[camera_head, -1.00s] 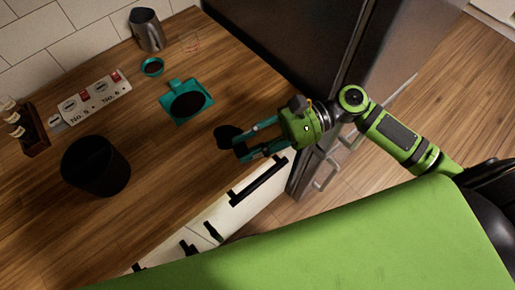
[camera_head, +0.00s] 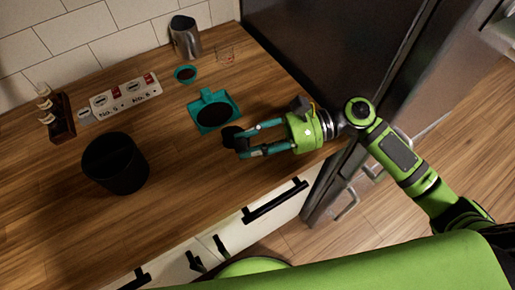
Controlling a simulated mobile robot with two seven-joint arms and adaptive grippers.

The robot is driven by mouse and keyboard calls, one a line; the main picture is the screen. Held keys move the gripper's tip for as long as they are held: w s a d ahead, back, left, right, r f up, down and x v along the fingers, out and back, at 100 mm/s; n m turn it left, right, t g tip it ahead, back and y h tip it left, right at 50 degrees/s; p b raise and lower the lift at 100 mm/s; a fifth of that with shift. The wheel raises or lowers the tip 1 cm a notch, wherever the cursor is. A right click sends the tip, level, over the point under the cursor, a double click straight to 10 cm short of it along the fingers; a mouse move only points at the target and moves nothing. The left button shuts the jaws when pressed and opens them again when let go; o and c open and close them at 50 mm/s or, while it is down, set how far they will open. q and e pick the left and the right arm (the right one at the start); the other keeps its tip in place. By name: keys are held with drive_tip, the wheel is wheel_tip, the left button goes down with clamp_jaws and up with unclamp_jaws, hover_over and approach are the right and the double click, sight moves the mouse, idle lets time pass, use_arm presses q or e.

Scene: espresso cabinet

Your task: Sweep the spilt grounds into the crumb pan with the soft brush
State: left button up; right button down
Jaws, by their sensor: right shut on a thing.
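A teal pan (camera_head: 231,122) with a short handle lies on the wooden counter, its flat middle covered by a dark round patch. I cannot tell whether that patch is grounds or the pan's own surface. My right gripper (camera_head: 241,143) reaches in from the right, just to the lower right of the pan. It is shut on a small black thing (camera_head: 231,135), probably the soft brush, at its fingertips. That thing is close to the pan's near edge; I cannot tell whether they touch. No separate loose grounds are clear. My left gripper is out of view.
A black bin (camera_head: 116,164) stands left on the counter (camera_head: 180,180). Behind are a teal bowl (camera_head: 185,74), a metal pitcher (camera_head: 186,37), a clear glass (camera_head: 225,56), a labelled white box (camera_head: 124,96) and a bottle rack (camera_head: 60,120). A dark fridge (camera_head: 320,50) borders the right.

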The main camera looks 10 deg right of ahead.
drive_tip(key=shift+w+a+b, duration=1.5)
drive_tip(key=shift+w+a, duration=1.15)
drive_tip(key=shift+w, duration=1.6)
drive_tip(key=shift+r+p, duration=2.55)
drive_tip(key=shift+r, duration=0.35)
